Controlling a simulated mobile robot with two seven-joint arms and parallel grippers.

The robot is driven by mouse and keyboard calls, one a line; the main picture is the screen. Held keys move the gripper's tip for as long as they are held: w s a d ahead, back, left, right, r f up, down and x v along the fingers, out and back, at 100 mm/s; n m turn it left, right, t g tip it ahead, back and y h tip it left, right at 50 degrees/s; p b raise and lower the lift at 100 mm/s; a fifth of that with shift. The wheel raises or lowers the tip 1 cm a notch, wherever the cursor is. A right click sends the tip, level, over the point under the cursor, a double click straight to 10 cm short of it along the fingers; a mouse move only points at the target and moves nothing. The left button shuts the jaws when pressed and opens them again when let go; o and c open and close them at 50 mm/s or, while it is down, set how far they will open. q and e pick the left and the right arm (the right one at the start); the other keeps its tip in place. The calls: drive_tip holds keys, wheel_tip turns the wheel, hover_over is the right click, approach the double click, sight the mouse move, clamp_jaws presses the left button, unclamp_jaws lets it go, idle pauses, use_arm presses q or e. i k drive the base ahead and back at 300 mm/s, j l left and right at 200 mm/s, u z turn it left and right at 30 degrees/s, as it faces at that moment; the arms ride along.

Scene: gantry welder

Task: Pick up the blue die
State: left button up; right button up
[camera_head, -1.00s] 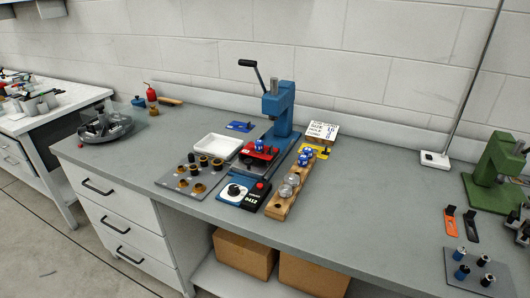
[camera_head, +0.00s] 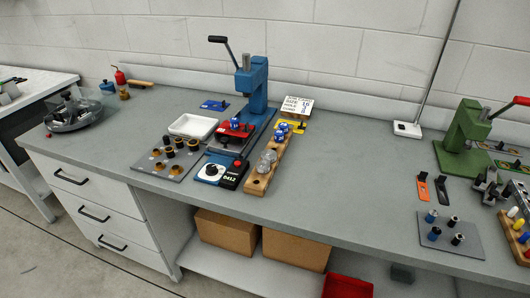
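Several small blue pieces are in the head view, and I cannot tell which one is the die. One blue and white cylinder (camera_head: 234,124) stands on the red part of the blue press (camera_head: 257,90). More blue and white cylinders (camera_head: 281,128) stand at the far end of a wooden block (camera_head: 257,184). Two blue cylinders stand on a grey plate (camera_head: 464,242) at the right: a rear one (camera_head: 431,216) and a front one (camera_head: 434,234), beside dark ones. Neither of my grippers is in view.
A white tray (camera_head: 194,126) and a grey plate of black and brass pieces (camera_head: 160,171) lie left of the press. A green press (camera_head: 464,133) stands at the right. Bare bench (camera_head: 345,185) lies between the wooden block and the orange tool (camera_head: 422,188).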

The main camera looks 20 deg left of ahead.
sight(234, 121)
drive_tip(key=j+z, duration=0.3)
drive_tip(key=j, duration=0.45)
drive_tip(key=j+z, duration=0.25)
drive_tip(key=j, duration=0.5)
